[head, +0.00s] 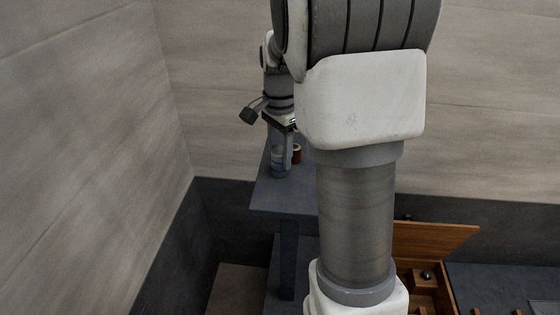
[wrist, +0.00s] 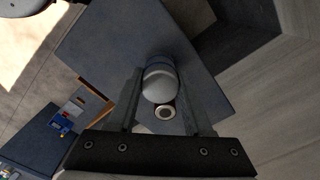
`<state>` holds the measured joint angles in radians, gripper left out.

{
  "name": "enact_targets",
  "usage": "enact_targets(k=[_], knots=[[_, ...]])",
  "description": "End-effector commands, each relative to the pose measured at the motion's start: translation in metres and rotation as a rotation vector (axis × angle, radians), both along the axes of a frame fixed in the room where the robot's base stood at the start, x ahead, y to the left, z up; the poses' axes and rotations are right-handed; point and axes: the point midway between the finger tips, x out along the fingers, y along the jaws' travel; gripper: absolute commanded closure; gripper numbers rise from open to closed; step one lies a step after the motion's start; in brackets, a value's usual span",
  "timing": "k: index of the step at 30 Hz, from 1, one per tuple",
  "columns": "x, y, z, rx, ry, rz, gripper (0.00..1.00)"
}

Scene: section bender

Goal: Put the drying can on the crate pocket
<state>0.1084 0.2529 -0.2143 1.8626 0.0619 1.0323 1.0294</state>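A grey can with a pale rounded top (wrist: 160,84), likely the drying can, is between the two fingers of my gripper (wrist: 160,78) in the wrist view. The fingers stand apart, one on each side and very close to it; whether they press on it is unclear. In the head view my gripper (head: 281,152) points down over the near end of a dark table (head: 284,199), and the can there is mostly hidden by the fingers. A wooden crate (head: 447,289) with inner pockets stands at the lower right, partly hidden by my arm.
A small brown round item with a pale ring top (head: 297,154) stands right beside the can; it also shows in the wrist view (wrist: 165,112). The crate's wooden lid (head: 434,238) is raised. Walls close off the left and back. Dark surface lies right of the crate.

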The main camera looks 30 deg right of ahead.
Motion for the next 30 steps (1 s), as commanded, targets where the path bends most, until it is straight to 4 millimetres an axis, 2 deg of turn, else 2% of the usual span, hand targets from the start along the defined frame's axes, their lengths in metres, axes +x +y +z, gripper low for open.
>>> enact_targets(k=[1,6,7,15,20,26,30], knots=[[0.0,0.0,0.0,0.0,0.0,0.0,0.66],[0.0,0.0,0.0,0.0,0.0,0.0,0.97],[0.0,0.0,0.0,0.0,0.0,0.0,1.0],[0.0,0.0,0.001,0.0,-0.001,0.0,1.0],[0.001,0.0,0.009,-0.001,-0.002,0.0,1.0],[0.001,0.0,0.04,-0.001,-0.006,0.0,1.0],[-0.022,-0.023,0.058,0.0,-0.004,-0.006,1.0]])
